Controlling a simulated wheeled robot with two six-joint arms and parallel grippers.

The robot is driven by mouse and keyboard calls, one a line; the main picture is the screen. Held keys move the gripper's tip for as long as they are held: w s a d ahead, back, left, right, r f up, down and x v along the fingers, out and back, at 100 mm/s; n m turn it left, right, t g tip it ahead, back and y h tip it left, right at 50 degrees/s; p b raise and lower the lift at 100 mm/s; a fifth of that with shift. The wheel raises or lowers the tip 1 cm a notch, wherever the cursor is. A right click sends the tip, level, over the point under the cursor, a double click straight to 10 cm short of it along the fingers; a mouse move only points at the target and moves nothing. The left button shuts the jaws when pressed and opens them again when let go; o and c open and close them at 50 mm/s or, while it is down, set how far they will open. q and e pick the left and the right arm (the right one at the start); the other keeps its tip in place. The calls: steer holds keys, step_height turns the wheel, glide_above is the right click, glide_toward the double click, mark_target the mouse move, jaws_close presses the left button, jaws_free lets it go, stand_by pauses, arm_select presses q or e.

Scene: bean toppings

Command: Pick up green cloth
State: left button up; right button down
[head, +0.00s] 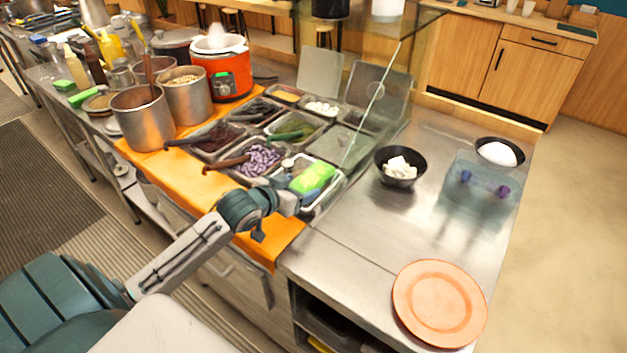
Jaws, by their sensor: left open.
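A bright green cloth (316,177) lies folded at the front right metal topping tray, near the middle of the head view. My left gripper (297,190) is open and right at the left edge of this cloth. The fingers partly overlap the cloth in the picture, and I cannot tell whether they touch it. Two more small green pieces, a nearer one (83,98) and a farther one (64,85), lie on the counter at the far left. My right gripper is not in view.
Topping trays with purple beans (262,158) lie beside my left gripper. Metal pots (143,118) and an orange cooker (222,75) stand behind left. A slanted glass guard (375,105) rises beyond the trays. A black bowl (400,178) and orange plate (440,303) stand right, with bare counter between.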

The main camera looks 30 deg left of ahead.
mark_target(307, 181)
arm_select(q)
steer(key=x, duration=0.2)
steer(key=p+x, duration=0.1)
steer(key=x, duration=0.2)
steer(key=shift+a, duration=0.15)
steer(key=shift+s, duration=0.15)
steer(key=c, duration=0.7)
steer(key=shift+r, duration=0.15)
steer(key=shift+c, duration=0.2)
